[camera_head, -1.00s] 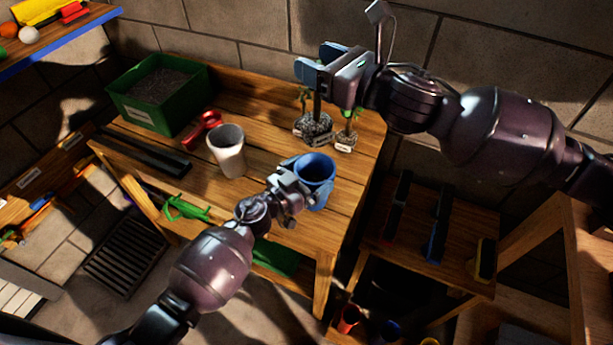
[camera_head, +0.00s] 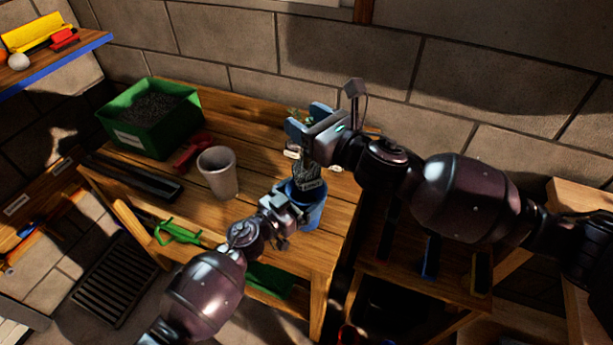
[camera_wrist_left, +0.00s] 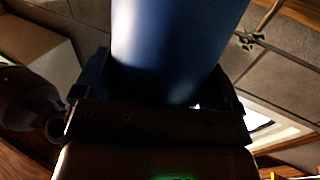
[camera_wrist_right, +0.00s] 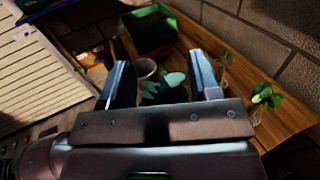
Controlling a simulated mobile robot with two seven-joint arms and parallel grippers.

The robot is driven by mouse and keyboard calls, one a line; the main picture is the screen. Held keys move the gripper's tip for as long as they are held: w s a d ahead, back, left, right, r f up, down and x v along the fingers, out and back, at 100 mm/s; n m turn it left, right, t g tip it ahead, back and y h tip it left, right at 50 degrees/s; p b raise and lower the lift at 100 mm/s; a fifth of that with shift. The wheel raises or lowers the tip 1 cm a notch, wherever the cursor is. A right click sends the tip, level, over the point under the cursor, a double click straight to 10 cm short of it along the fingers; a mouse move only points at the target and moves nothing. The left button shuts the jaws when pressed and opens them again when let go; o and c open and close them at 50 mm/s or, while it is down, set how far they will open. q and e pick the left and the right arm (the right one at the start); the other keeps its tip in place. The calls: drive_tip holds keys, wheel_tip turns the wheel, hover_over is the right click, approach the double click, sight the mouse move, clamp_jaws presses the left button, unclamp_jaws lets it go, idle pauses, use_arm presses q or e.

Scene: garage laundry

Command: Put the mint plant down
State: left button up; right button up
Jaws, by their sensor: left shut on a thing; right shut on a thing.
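My right gripper (camera_head: 308,130) is shut on a plant, which I take as the mint plant; its dark root plug (camera_head: 307,176) with a small label hangs below the fingers. The plug is at the mouth of the blue pot (camera_head: 313,215), partly inside its rim; whether it touches the bottom is hidden. Its green leaves (camera_wrist_right: 163,86) show between the fingers in the right wrist view. My left gripper (camera_head: 284,212) is shut on the blue pot, which fills the left wrist view (camera_wrist_left: 175,45). The label is too small to read.
Other small plants (camera_wrist_right: 264,97) stand on the wooden bench (camera_head: 255,120) behind the right gripper. A grey-white pot (camera_head: 218,175), red-handled tool (camera_head: 193,152) and green soil bin (camera_head: 150,118) stand to the left.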

sight(308, 168)
drive_tip(key=shift+f, duration=3.95)
drive_tip(key=shift+f, duration=0.15)
drive_tip(key=o, duration=1.3)
drive_tip(key=shift+o, duration=0.2)
drive_tip(key=shift+s+d, duration=0.1)
drive_tip(key=shift+d, duration=0.05)
drive_tip(key=v, duration=1.1)
drive_tip(key=shift+s+d, duration=0.2)
drive_tip(key=shift+s, duration=0.05)
